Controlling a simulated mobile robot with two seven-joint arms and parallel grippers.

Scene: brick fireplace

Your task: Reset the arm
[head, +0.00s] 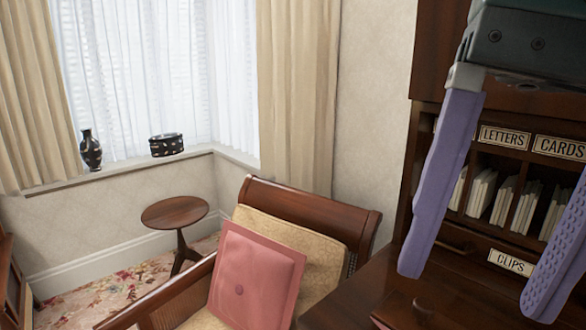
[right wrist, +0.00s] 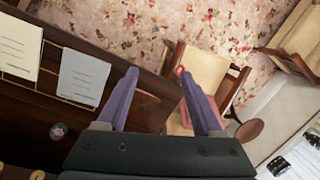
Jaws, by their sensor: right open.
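My right gripper (head: 470,285) is large at the right of the head view, with two purple fingers spread apart and nothing between them. It hangs in front of the dark wooden desk cabinet (head: 428,80). It also shows in the right wrist view (right wrist: 158,82), open and empty, pointing past the desk toward the chair and the floor. My left gripper is in neither view.
The cabinet has slots of envelopes (head: 481,193) and a drawer labelled CLIPS (head: 510,262). A wooden chair (head: 310,208) with a pink cushion (head: 256,275) stands left of the desk. A small round table (head: 175,211) stands beyond. A vase (head: 90,150) and a black box (head: 166,145) sit on the sill.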

